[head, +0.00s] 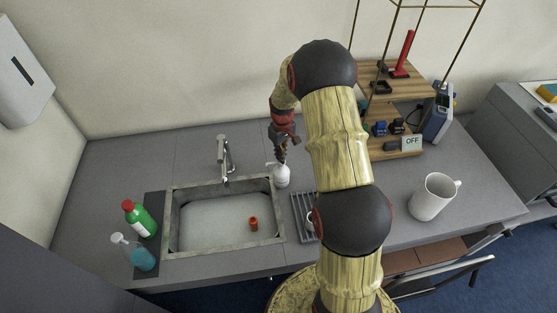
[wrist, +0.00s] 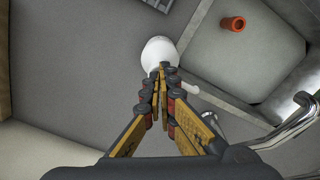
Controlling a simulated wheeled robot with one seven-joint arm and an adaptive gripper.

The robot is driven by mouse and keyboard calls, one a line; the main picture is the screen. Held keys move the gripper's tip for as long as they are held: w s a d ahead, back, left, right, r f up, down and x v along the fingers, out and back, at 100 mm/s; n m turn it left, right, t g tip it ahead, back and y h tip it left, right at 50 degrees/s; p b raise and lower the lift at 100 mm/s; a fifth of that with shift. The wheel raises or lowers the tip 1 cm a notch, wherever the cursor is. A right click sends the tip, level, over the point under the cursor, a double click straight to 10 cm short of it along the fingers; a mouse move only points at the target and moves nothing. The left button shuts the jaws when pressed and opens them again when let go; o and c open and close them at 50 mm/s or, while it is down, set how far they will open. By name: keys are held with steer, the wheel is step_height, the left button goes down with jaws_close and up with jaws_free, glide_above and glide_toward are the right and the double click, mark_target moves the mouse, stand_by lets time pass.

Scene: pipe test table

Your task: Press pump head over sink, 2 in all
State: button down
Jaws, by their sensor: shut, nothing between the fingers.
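A white pump bottle (head: 282,178) stands upright on the counter at the sink's back right corner. Its spout points left towards the sink (head: 167,221). My gripper (head: 282,158) is directly above the bottle, fingers pointing down. In the wrist view the white bottle (wrist: 158,50) lies just beyond the closed fingertips (wrist: 163,68), and its spout (wrist: 190,89) shows at their right. The fingers are shut with nothing between them. They hide most of the pump head, so I cannot tell whether they touch it or whether it is pushed down.
A red cup-like piece (head: 253,224) lies in the sink. The faucet (head: 224,158) stands behind the sink.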

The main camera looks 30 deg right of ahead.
steer(key=shift+r, duration=0.1)
steer(key=shift+r+p, duration=0.7)
steer(key=shift+r, duration=0.65)
steer(key=shift+f, duration=0.2)
steer(key=shift+f+b, duration=0.95)
steer(key=shift+f, duration=0.35)
steer(key=shift+r, duration=0.2)
steer(key=shift+r+p, duration=0.75)
steer(key=shift+r, duration=0.5)
steer(key=shift+r, duration=0.1)
step_height(320, 180, up, 6)
steer(key=p, duration=0.3)
